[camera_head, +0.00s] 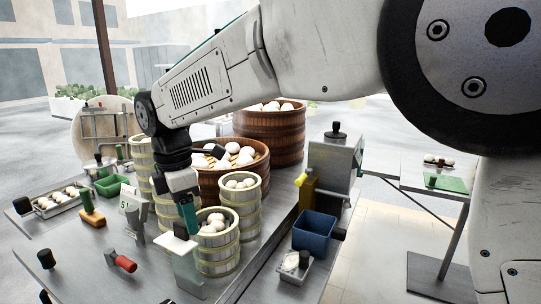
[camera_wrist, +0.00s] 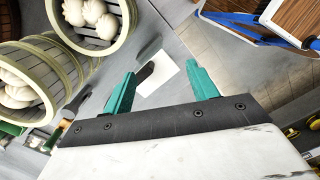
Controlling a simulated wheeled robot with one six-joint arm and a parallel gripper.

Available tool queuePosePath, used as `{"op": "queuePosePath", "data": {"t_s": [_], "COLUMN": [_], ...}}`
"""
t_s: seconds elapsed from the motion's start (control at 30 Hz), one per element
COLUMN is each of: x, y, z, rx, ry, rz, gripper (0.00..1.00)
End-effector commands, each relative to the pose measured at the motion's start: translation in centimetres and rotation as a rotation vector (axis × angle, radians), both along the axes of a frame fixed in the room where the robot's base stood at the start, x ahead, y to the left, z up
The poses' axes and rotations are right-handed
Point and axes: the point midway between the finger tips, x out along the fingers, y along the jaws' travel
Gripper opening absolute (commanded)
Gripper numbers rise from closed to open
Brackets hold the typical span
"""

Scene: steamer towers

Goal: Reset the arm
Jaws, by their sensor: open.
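My gripper (camera_head: 187,218) hangs low over the metal table in the head view, in front of the light steamer towers. In the wrist view its two teal fingers (camera_wrist: 161,70) are apart, with nothing held between them. A white card-like piece (camera_wrist: 160,72) lies beyond the fingertips. A front steamer tower (camera_head: 218,255) with pale buns stands just right of my gripper. Another light tower (camera_head: 241,205) stands behind it. Open steamers with buns (camera_wrist: 93,42) fill the upper left of the wrist view.
Large brown steamers (camera_head: 270,138) stand behind. A number sign (camera_head: 130,206), a red-handled tool (camera_head: 124,263) and a green tray (camera_head: 110,186) are on the left. A blue bin (camera_head: 314,231) and a grey box (camera_head: 333,163) are on the right.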

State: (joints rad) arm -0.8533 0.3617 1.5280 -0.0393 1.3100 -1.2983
Motion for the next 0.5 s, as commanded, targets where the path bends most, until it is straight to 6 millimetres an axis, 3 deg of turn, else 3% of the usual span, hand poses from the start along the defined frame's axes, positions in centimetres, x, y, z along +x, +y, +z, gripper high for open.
{"op": "queuePosePath", "data": {"t_s": [0.27,0.5], "x": [-3.2,-9.0], "y": [-15.5,-29.4], "z": [1.1,1.2], "rx": [-0.032,-0.027], "ry": [-0.015,-0.044], "rz": [-0.781,-1.42], "gripper": [0.58,0.58]}}
